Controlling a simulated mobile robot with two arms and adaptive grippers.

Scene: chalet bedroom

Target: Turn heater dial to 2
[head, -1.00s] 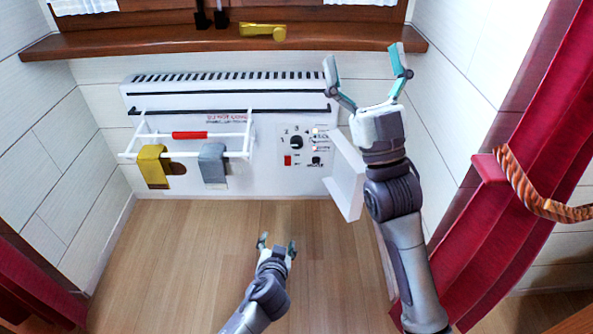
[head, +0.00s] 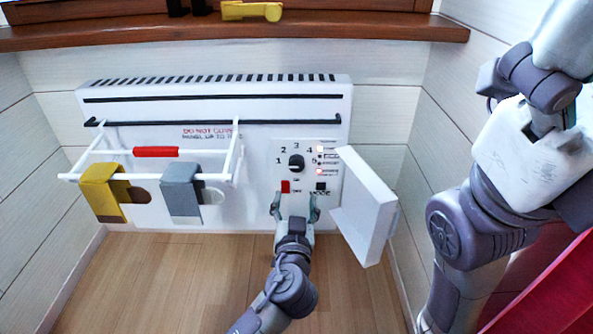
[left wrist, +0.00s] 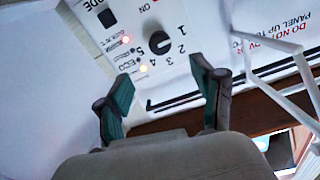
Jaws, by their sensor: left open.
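The heater (head: 215,105) is a white panel on the wall with a white control area at its right. Its black dial (head: 296,163) has the numbers 1 to 5 around its upper side; I cannot tell which one it points to. The dial also shows in the left wrist view (left wrist: 155,45). My left gripper (head: 295,203) is open and empty, just below the dial and apart from it. In the left wrist view its two teal fingers (left wrist: 163,90) stand apart, with the dial beyond the gap. My right arm fills the right side; its fingers are not clear.
A white cover flap (head: 366,205) stands open right of the controls. A white drying rack (head: 155,178) with a yellow cloth (head: 103,190) and a grey cloth (head: 181,190) juts out at the left. A wooden sill (head: 340,28) runs above. The wooden floor below is clear.

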